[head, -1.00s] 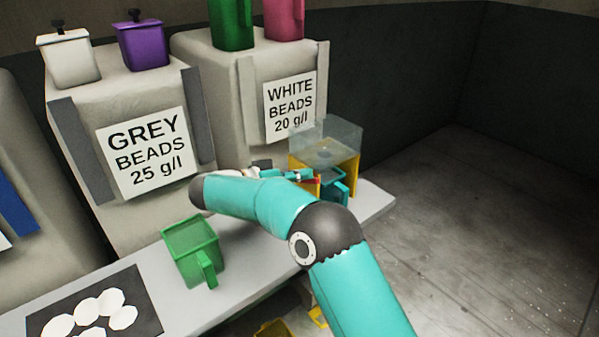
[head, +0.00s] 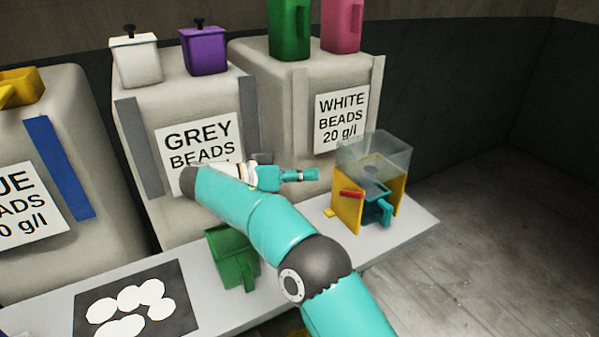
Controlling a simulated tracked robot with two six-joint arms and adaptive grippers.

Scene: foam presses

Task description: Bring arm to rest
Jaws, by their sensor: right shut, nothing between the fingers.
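My right arm (head: 265,220), teal with dark joints, comes in from the lower right and reaches over the white bench. Its gripper (head: 312,174) is shut and empty. It points right, in front of the containers, to the left of the yellow press and apart from it. The press (head: 347,210) stands at the bench's right end, with a clear box (head: 375,155) on top, a red lever (head: 352,194) and a teal jug (head: 378,208) in it. My left gripper is not in view.
A green jug (head: 232,258) stands on the bench close to my arm, partly hidden by it. A dark mat with white discs (head: 130,297) lies to its left. Large containers labelled grey beads (head: 200,148) and white beads (head: 342,120) stand behind. Floor at right is clear.

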